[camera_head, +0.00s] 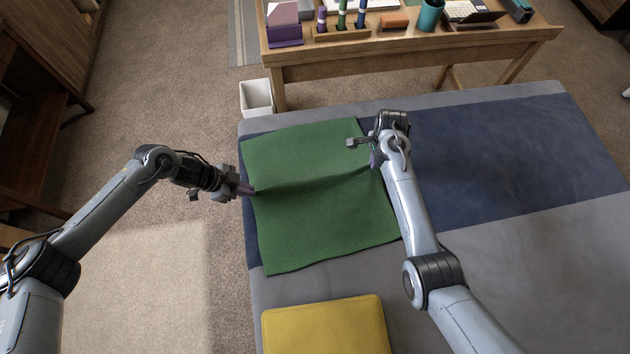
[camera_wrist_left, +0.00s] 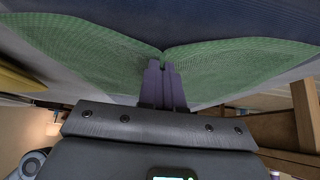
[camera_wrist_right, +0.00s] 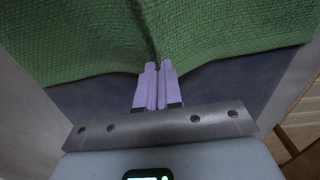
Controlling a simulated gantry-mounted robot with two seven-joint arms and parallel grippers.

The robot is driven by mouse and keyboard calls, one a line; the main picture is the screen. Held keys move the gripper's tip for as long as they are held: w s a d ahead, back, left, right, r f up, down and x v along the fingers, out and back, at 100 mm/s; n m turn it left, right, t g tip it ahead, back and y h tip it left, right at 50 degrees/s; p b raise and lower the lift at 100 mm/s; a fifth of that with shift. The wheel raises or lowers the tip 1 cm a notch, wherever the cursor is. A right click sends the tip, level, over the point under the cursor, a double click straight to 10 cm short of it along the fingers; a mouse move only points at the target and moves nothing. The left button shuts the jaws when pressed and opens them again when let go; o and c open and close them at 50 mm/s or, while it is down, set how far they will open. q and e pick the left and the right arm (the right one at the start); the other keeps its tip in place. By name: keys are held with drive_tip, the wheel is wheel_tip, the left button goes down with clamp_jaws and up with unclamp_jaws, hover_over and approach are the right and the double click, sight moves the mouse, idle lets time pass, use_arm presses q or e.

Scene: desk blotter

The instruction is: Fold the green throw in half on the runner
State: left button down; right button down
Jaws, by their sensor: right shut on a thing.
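The green throw (camera_head: 310,225) lies spread over the left end of the dark blue runner (camera_head: 490,150). A shallow crease runs across its middle between my two grippers. My left gripper (camera_head: 250,190) is shut on the middle of the throw's left edge; the left wrist view shows the cloth (camera_wrist_left: 110,45) pinched between its fingertips (camera_wrist_left: 163,68). My right gripper (camera_head: 376,163) is shut on the throw's right edge; in the right wrist view the cloth (camera_wrist_right: 100,35) gathers at its closed fingertips (camera_wrist_right: 155,70). My right forearm hides part of the throw's right side.
The runner crosses a grey bed (camera_head: 530,270). A yellow cushion (camera_head: 325,328) lies at the near left of the bed. A wooden desk (camera_head: 410,45) with stationery and a white bin (camera_head: 256,96) stand beyond it. The runner to the right is clear.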

use_arm(q)
drive_tip(key=shift+r, duration=0.15)
use_arm(e)
drive_tip(key=shift+r, duration=0.15)
